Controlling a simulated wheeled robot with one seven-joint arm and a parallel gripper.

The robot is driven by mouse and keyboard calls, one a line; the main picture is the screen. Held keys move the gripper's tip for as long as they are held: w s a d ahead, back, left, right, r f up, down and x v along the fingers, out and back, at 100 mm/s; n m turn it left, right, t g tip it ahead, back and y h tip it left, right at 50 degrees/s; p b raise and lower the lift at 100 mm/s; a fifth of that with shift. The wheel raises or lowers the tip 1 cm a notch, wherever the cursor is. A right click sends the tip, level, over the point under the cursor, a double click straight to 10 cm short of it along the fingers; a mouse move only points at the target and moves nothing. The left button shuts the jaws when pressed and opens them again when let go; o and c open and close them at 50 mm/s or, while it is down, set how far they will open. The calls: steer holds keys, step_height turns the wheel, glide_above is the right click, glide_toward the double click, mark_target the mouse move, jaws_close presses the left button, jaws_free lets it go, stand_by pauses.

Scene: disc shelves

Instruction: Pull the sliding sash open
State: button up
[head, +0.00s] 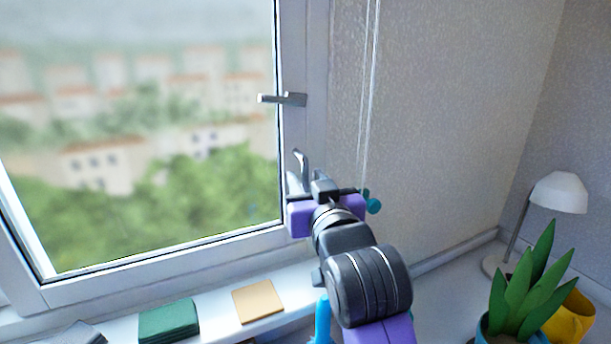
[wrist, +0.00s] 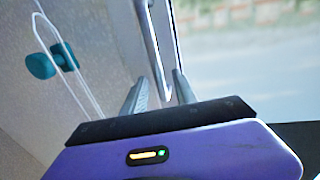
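The window sash (head: 303,60) has a pale grey frame around a large pane and fills the left of the head view. A lever handle (head: 285,98) sticks out to the left on its right stile. Below it, a slim metal pull handle (head: 301,160) stands upright just past my gripper (head: 297,183). In the wrist view, the pull handle (wrist: 152,45) runs down between the two grey fingers of my gripper (wrist: 160,92). The fingers stand apart with gaps beside the bar, so the gripper looks open around its lower end.
A blind cord (head: 368,90) with a teal knob (head: 373,206) hangs right of my gripper. A green stack (head: 168,320) and a tan square (head: 258,301) lie on the sill.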

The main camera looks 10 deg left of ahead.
steer(key=shift+x, duration=0.85)
steer(key=shift+c, duration=0.4)
jaws_close()
stand_by(0.5)
